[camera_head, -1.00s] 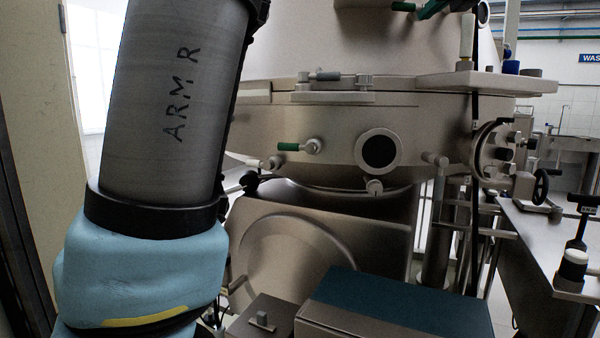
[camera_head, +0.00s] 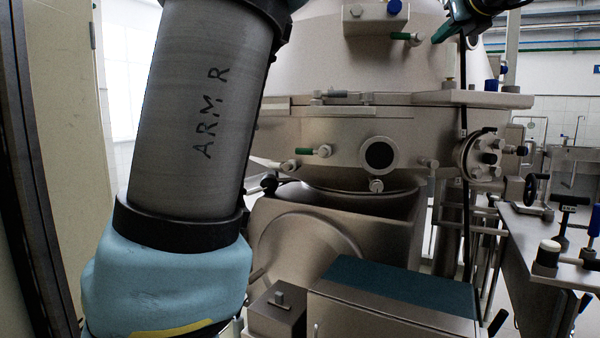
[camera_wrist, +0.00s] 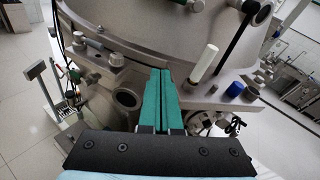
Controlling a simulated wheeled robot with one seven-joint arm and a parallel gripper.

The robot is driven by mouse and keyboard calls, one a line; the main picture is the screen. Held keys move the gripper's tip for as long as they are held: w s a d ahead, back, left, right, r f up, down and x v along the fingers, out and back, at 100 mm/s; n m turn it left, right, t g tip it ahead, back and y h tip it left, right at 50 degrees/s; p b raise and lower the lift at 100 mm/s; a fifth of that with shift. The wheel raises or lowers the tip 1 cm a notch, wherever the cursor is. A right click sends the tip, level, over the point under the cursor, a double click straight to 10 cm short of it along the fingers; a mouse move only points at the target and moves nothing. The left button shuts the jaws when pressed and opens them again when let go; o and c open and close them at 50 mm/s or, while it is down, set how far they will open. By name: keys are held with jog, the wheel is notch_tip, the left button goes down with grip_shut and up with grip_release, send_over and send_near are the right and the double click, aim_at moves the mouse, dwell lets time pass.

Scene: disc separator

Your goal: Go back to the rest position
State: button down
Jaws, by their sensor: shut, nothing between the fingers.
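My gripper (camera_wrist: 158,98) shows in the wrist view with its two green fingers pressed together and nothing between them. The fingers point toward the metal separator (camera_wrist: 160,30), close to its flange. Their exact gap from the metal cannot be told. In the head view, what looks like the green fingers of my gripper (camera_head: 443,32) is at the top right, in front of the upper separator body (camera_head: 320,50). My grey arm link marked "ARM R" fills the left of that view.
A white cylinder (camera_wrist: 204,64) and a blue knob (camera_wrist: 236,89) stand close right of the fingers. A teal-topped box (camera_head: 400,285) is below the separator. A metal bench (camera_head: 545,240) with tools is at right. A door frame (camera_head: 60,130) is at left.

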jog(key=w+a+f+n+g+y, duration=0.1)
jog(key=a+f+n+g, duration=0.25)
jog(key=a+f, duration=0.45)
jog(key=w+a+f+n+g, duration=0.2)
jog(key=a+f+n, duration=0.2)
jog(key=f, duration=0.7)
jog(key=w+a+f+n+g+y, duration=0.1)
jog(key=a+f+n+g, duration=0.25)
jog(key=a+f, duration=0.45)
jog(key=s+a+f+n+g, duration=0.1)
jog(key=s+a+f+n, duration=0.4)
jog(key=f+n, duration=0.2)
jog(key=s+a+f+n+g+h, duration=0.1)
jog(key=s+a+f+n+g, duration=0.1)
jog(key=s+a+f+n, duration=0.3)
jog(key=s+a+f+n+g+h, duration=0.1)
jog(key=s+a+f+n+g, duration=0.1)
jog(key=s+a+f+n, duration=0.3)
notch_tip(320, 180, down, 6)
jog(key=s+n, duration=0.1)
jog(key=n, duration=0.3)
jog(key=shift+s+a, duration=0.25)
